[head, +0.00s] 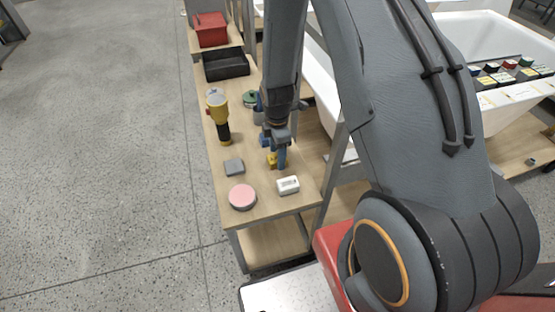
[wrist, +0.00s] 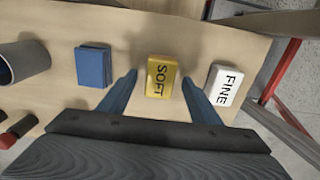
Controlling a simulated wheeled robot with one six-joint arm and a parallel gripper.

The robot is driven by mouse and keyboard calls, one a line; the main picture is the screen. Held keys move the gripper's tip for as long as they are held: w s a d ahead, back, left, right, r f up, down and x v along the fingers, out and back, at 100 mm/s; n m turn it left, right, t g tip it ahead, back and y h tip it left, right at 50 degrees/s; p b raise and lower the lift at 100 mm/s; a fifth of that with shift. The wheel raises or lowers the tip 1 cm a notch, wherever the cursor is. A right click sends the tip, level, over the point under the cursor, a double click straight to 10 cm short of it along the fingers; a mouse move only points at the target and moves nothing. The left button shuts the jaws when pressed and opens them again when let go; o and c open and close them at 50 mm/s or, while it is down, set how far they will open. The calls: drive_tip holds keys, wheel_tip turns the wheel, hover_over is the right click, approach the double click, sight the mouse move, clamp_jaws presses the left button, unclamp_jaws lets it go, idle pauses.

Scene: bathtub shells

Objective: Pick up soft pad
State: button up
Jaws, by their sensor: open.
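The soft pad (wrist: 161,76) is a yellow block marked SOFT, lying on the wooden bench top. In the wrist view it lies between and a little beyond the tips of my gripper (wrist: 159,82), which is open with blue fingers on either side. In the head view the soft pad (head: 271,160) shows as a small yellow patch, partly hidden behind my gripper (head: 281,163). I cannot tell how high the fingertips are above the bench.
A white pad marked FINE (wrist: 224,85) lies close right of the right finger. A blue block (wrist: 93,66) lies left. The bench (head: 262,213) also holds a pink disc (head: 242,197), a grey block (head: 234,166), a yellow-black tool (head: 218,115) and a black tray (head: 226,65).

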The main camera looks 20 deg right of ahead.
drive_tip(key=shift+f, duration=0.15)
drive_tip(key=c, duration=1.2)
drive_tip(key=shift+r+b, duration=1.15)
drive_tip(key=shift+r, duration=3.9)
drive_tip(key=o, duration=0.5)
drive_tip(key=c, duration=0.3)
